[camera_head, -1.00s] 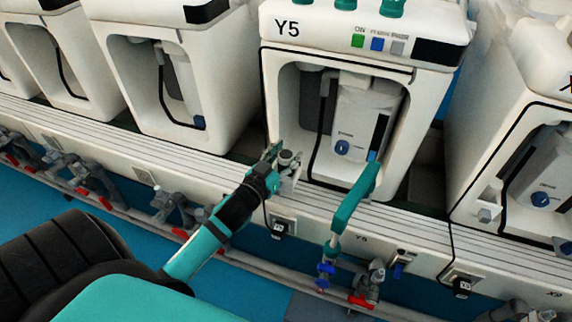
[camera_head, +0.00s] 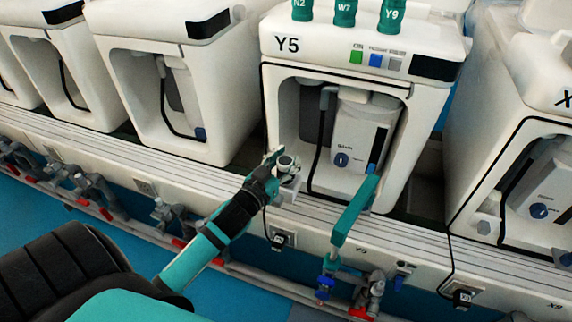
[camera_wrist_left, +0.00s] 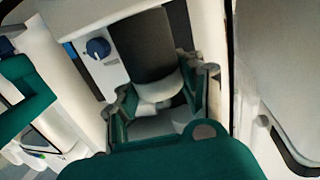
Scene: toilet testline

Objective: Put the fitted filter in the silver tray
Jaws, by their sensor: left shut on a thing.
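My left gripper (camera_head: 276,168) is at the lower left front corner of the white Y5 unit (camera_head: 325,75). It is shut on a small pale fitting with a round grey top, which I take to be the fitted filter (camera_head: 288,163). In the left wrist view the fingers of the left gripper (camera_wrist_left: 165,100) lie on either side of a white rounded piece, part of the filter (camera_wrist_left: 160,92). Its lower part is hidden by the gripper. I see no silver tray.
Labelled teal caps (camera_head: 344,12) stand on top of the Y5 unit. Similar white units stand on both sides. Pipes with red handles run below the ledge (camera_head: 130,168).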

